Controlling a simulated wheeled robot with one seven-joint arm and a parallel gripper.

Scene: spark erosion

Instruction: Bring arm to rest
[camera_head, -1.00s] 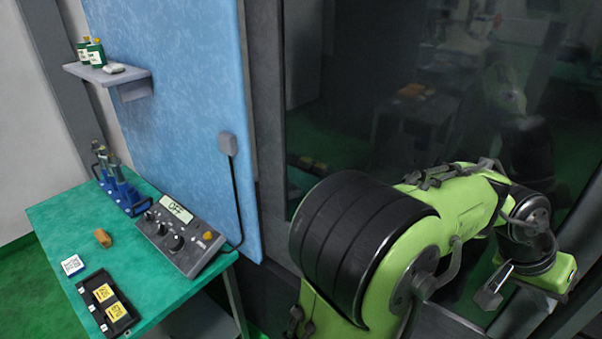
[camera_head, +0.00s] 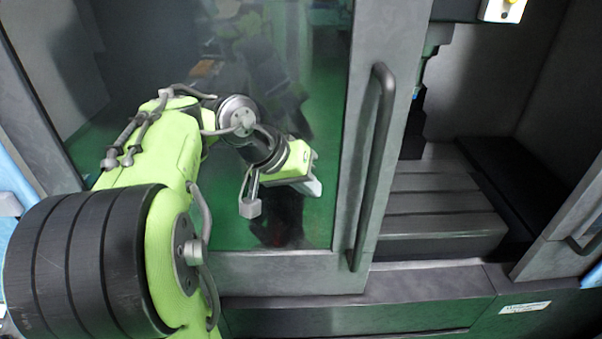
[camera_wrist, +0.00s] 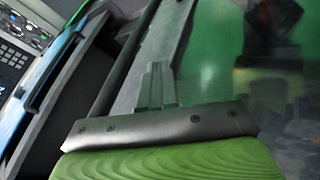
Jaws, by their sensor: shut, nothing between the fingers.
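My arm (camera_head: 165,150) is bent in front of the machine's glass door in the head view, with its wrist (camera_head: 265,150) folded out to the right. My gripper (camera_wrist: 155,88) shows in the wrist view as two grey fingers close together beyond a metal plate. It is shut and empty. In the head view the end of the arm is a green block with a pale grey tip, in front of the glass; the fingers are hard to make out there.
The glass door (camera_head: 315,100) has a dark vertical handle (camera_head: 374,165) right of my wrist. Further right the machine is open, showing a stepped grey bed (camera_head: 430,205). A second door edge with a handle (camera_head: 585,235) is at the far right. The wrist view shows a keypad panel (camera_wrist: 14,57).

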